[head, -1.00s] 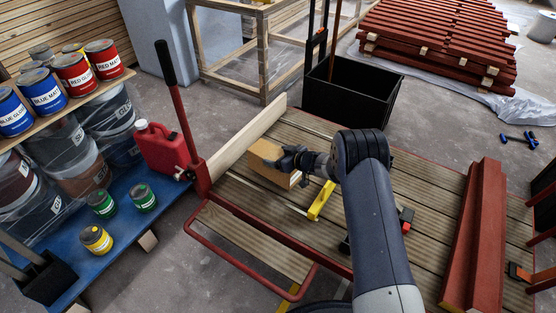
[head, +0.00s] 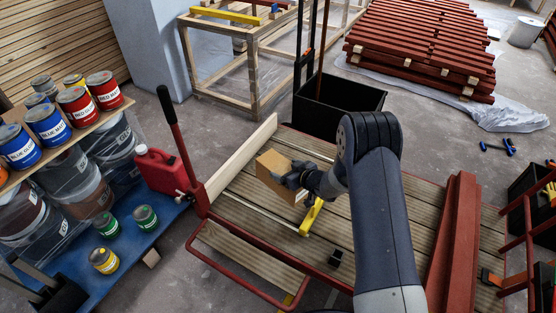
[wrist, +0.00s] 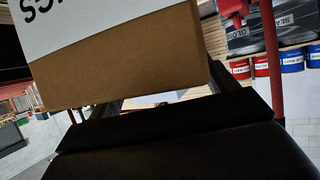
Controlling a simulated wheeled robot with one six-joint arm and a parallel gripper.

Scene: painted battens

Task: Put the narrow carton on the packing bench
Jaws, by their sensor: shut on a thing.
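The narrow carton (head: 272,166) is a brown cardboard box. My gripper (head: 290,180) is shut on it, and the two show over the slatted deck of a red-framed trolley (head: 345,222). I cannot tell for certain how far the carton is above the deck. In the wrist view the carton (wrist: 130,65) fills the upper left, with a white printed band and a bare brown part. The fingers are largely hidden behind it. I cannot say for certain which thing is the packing bench; a wooden frame table (head: 255,88) stands at the back.
A pale board (head: 240,158) edges the trolley's left side. A yellow tool (head: 311,217) and red beams (head: 455,240) lie on its deck. A black bin (head: 340,108) stands behind. Paint cans and a red jerrycan (head: 162,170) are at left. Open floor lies before the red stack (head: 420,48).

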